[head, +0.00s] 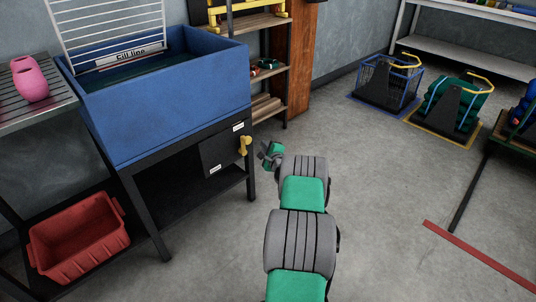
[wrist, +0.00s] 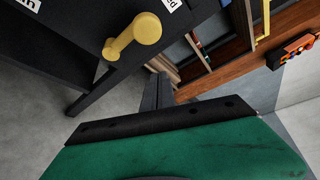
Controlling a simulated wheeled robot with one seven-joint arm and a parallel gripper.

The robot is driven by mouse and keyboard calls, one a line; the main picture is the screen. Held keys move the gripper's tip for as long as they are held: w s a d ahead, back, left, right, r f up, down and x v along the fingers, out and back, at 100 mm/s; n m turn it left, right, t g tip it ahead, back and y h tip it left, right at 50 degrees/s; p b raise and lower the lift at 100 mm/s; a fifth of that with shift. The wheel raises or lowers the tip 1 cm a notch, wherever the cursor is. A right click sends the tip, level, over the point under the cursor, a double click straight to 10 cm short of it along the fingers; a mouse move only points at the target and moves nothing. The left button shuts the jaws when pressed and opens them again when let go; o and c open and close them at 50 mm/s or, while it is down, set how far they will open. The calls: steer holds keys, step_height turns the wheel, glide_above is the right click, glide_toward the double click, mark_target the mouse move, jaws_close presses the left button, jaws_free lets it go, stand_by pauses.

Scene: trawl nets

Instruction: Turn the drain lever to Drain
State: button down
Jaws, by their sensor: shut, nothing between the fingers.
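The yellow drain lever (head: 245,146) sits on the black panel (head: 217,152) below the blue tank. In the wrist view the lever (wrist: 133,36) shows at the upper left, its larger rounded end towards the label ending in "d" (wrist: 172,4). The label ending in "in" (wrist: 27,4) is at the upper left corner, farther from it. In the head view the lever stands roughly upright near the upper label. My gripper (head: 268,152) is shut and empty, just right of the lever and apart from it. Its closed fingers (wrist: 157,88) show in the wrist view.
The blue tank (head: 170,110) stands on a black frame with legs (head: 150,220). A red crate (head: 78,238) is on the low shelf at left. A wooden-shelf rack (head: 268,75) stands behind my gripper.

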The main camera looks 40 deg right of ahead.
mark_target(243, 144)
steer(key=w+a, duration=0.1)
steer(key=w+a+r+b, duration=0.1)
steer(key=shift+w+a+r, duration=0.2)
steer(key=shift+w+a, duration=0.1)
steer(key=shift+a, duration=0.05)
steer(key=shift+a, duration=0.1)
